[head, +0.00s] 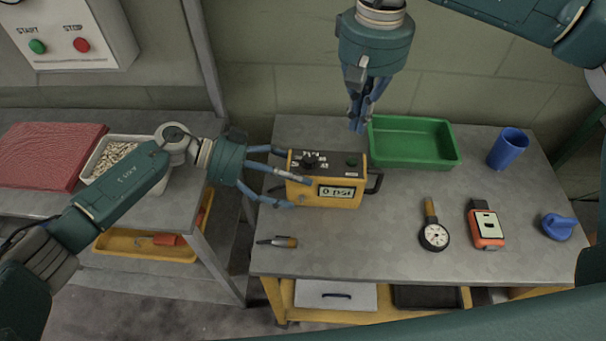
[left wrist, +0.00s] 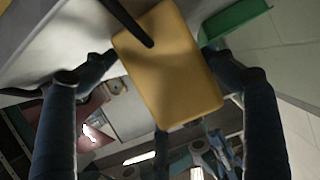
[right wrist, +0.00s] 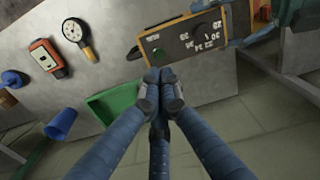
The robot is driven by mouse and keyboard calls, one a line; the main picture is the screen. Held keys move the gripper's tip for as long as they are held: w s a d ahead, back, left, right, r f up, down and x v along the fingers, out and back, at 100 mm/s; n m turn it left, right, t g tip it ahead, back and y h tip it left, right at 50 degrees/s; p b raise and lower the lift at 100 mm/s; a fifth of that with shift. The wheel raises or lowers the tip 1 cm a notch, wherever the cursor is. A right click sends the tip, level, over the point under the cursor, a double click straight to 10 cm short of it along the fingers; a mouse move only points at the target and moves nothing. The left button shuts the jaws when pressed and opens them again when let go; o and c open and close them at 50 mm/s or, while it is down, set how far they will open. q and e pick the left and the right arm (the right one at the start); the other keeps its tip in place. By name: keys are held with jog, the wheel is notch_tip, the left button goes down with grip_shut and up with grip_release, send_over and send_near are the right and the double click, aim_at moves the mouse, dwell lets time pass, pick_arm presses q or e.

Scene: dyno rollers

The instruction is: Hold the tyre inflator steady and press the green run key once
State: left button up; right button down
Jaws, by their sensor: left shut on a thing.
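A green tray (head: 412,165) stands right behind the inflator. A blue cup (head: 508,148), a dial gauge (head: 434,235), an orange meter (head: 486,228) and a blue part (head: 558,227) are to the right. A marker (head: 277,241) lies at front left. The front middle of the bench is clear.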

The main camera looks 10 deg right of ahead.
jog(key=s+a+f+m+y, duration=0.1)
jog(key=s+a+m+y, duration=0.15)
jog(key=a, duration=0.25)
notch_tip(320, 180, up, 2)
jog(key=m+t+y, duration=0.4)
jog(key=m+y, duration=0.2)
jog(key=m, duration=0.6)
send_over(355, 162)
jog(key=shift+r, duration=0.1)
jog(key=shift+f, duration=4.45)
jog(key=shift+f, duration=0.4)
